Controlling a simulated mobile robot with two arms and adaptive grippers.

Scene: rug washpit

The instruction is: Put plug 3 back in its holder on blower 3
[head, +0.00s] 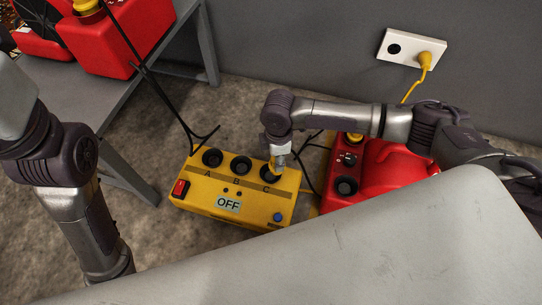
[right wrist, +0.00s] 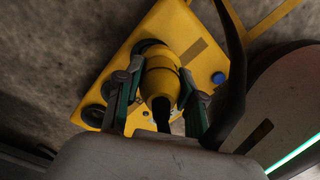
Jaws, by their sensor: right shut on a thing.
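A yellow plug (right wrist: 162,80) with a black cord is between the fingers of my right gripper (right wrist: 161,70), which is shut on it. In the head view my right gripper (head: 278,152) points down at socket C of the yellow power box (head: 228,204). The plug is at socket C; I cannot tell whether it is seated in it or just above it. A red blower (head: 395,170) stands right of the box, with black round fittings (head: 346,187) on its near side. No number or holder label is readable. My left arm shows at the left; its gripper is hidden.
The power box has a red switch (head: 180,188), a blue button (head: 277,217) and an OFF display (head: 228,204). Black cords lie behind it. A grey bench (head: 95,110) bears red machines. A wall outlet (head: 412,44) holds another yellow plug.

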